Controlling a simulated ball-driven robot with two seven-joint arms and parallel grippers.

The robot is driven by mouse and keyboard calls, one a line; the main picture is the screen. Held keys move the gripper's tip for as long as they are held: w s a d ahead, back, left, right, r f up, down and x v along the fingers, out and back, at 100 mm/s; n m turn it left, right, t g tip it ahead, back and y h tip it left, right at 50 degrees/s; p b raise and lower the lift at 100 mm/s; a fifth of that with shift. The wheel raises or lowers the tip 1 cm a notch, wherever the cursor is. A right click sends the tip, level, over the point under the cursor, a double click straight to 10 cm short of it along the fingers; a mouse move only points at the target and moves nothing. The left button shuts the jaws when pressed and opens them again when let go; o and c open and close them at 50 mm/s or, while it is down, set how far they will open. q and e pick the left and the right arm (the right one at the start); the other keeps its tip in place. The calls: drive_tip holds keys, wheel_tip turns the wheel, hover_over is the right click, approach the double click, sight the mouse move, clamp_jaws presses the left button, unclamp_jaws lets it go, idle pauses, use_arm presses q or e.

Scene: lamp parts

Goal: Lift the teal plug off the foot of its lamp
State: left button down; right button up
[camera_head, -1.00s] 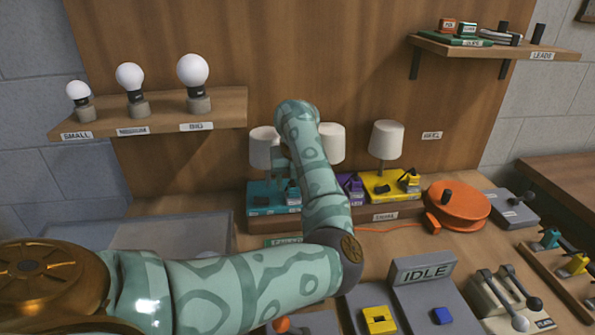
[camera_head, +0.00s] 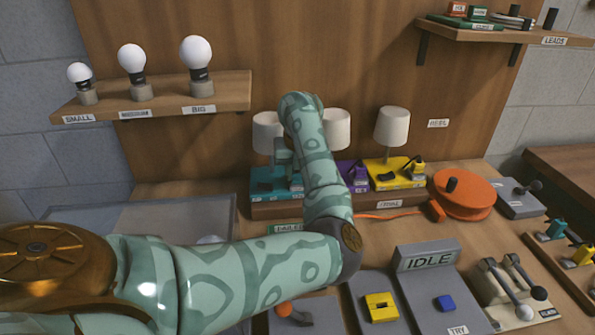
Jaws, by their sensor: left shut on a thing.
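The teal lamp foot (camera_head: 264,188) stands at the left end of the row of lamps, with a white shade (camera_head: 267,133) above it. The teal plug (camera_head: 296,182) is at the right end of that foot, small and mostly covered by my arm. My left gripper (camera_head: 290,170) points down over it, partly hidden behind my patterned forearm, and is shut on the plug. I cannot tell any gap between the plug and the foot. My right gripper is not in view.
A purple foot (camera_head: 351,172) and a yellow lamp foot (camera_head: 394,176) stand close on the right. An orange reel (camera_head: 463,195) with a cord lies farther right. The bulb shelf (camera_head: 160,108) is at upper left. An IDLE panel (camera_head: 428,258) stands in front.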

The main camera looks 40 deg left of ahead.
use_arm(q)
drive_tip(key=shift+r+p, duration=0.5)
drive_tip(key=shift+r, duration=0.15)
idle(0.8)
drive_tip(key=shift+r+p, duration=1.9)
drive_tip(key=shift+r, duration=0.65)
drive_tip(key=shift+f, duration=0.1)
